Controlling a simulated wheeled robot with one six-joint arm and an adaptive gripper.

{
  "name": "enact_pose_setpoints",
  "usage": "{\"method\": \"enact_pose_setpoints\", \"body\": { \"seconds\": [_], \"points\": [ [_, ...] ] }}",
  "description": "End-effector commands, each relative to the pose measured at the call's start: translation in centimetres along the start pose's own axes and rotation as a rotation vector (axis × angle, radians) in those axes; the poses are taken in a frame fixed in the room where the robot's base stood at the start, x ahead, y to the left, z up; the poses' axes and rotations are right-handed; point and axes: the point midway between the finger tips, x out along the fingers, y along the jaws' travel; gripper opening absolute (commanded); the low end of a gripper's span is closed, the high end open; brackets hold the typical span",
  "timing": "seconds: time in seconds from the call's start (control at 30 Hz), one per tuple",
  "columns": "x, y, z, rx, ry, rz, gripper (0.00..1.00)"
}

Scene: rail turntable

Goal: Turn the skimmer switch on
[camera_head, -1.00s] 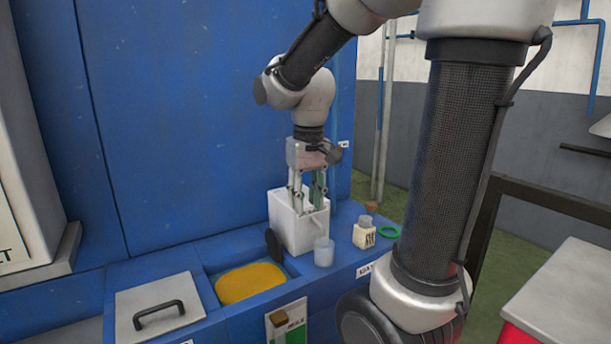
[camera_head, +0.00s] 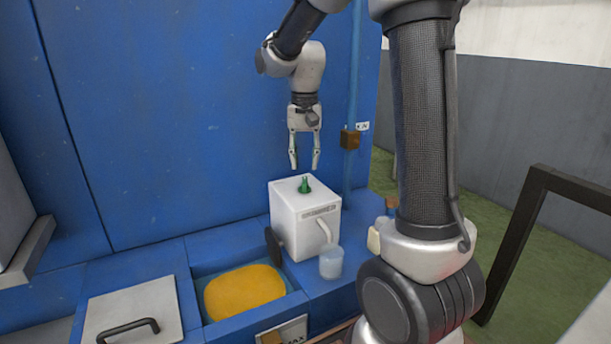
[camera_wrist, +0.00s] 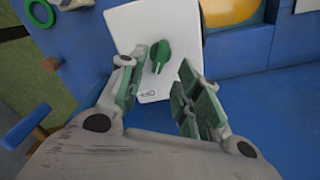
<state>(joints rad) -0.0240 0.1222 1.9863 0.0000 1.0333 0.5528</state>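A white box (camera_head: 291,222) with a green knob (camera_head: 305,185) on top stands on the blue bench; I take it to be the skimmer. A small label on its front is too small to read. My gripper (camera_head: 305,166) hangs above the knob, pointing down, open and empty, with a clear gap. In the wrist view the knob (camera_wrist: 160,55) shows beyond and between the spread fingers (camera_wrist: 164,80), apart from both. Small dark marks on the box top (camera_wrist: 150,80) lie near the knob's pointed end; I cannot read them.
A spout on the box reaches over a clear cup (camera_head: 331,262). A basin with yellow contents (camera_head: 244,292) and a lidded hatch (camera_head: 150,310) lie to the left. A small brown box (camera_head: 349,138) sits by a blue pipe. The blue wall stands close behind.

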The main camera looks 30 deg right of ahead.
Motion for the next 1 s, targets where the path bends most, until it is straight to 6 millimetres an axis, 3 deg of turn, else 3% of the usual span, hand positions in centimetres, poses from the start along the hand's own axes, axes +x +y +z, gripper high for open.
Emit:
{"method": "enact_pose_setpoints", "body": {
  "seconds": [0.3,0.67,0.83,1.0],
  "points": [
    [4.8,0.0,0.0,-0.001,-0.001,0.001,0.34],
    [5.5,0.0,0.0,-0.001,0.0,0.0,0.34],
    [5.5,0.0,0.0,-0.002,0.0,0.0,0.03],
    [5.4,0.0,0.0,-0.002,0.0,0.0,0.0]
  ]
}}
